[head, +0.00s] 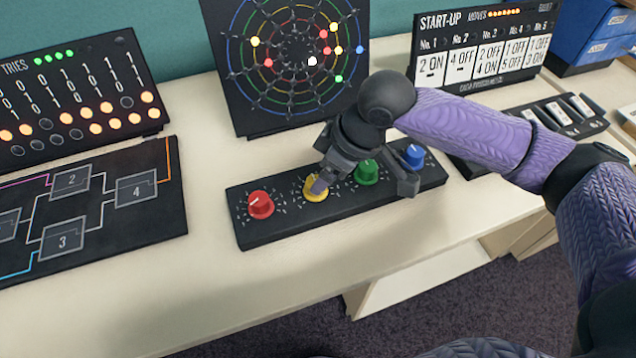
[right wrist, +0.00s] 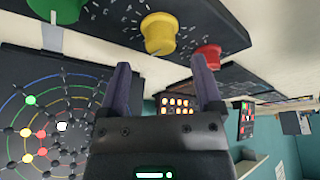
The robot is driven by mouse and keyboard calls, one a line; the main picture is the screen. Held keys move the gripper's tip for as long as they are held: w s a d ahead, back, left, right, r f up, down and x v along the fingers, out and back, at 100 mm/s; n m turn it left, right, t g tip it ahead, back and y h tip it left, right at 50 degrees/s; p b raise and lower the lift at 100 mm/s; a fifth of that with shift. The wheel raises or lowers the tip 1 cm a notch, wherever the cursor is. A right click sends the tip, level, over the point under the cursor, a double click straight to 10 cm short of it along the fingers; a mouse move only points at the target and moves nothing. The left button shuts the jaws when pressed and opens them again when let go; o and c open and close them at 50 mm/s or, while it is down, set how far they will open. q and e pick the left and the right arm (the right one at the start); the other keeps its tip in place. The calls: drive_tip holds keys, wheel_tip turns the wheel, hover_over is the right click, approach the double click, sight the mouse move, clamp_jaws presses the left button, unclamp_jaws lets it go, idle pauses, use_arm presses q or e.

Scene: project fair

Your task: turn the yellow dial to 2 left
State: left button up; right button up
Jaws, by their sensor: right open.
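The yellow dial (head: 309,195) sits second from the left on a black panel (head: 290,228), between the red dial (head: 261,204) and the green dial (head: 367,172). My right gripper reaches over it from the right and partly covers it in the head view. In the right wrist view, my right gripper (right wrist: 160,66) is open and empty. The yellow dial (right wrist: 158,33) shows just beyond the gap between its fingertips, with no clear contact. White marks ring the dial; its pointer setting cannot be read. My left gripper is not in view.
A blue dial (head: 414,157) is at the panel's right end. Behind stands a black web board (head: 240,112) with coloured lights. A START-UP board (head: 425,50) and switch panel (head: 530,122) are at right. Light and diagram panels are at left. The table front (head: 190,285) is clear.

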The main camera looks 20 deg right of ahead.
drive_tip(key=b+x, duration=0.1)
drive_tip(key=x, duration=0.3)
drive_tip(key=shift+w+a+f, duration=0.1)
drive_tip(key=shift+f, duration=0.15)
drive_tip(key=shift+r, duration=0.1)
clamp_jaws()
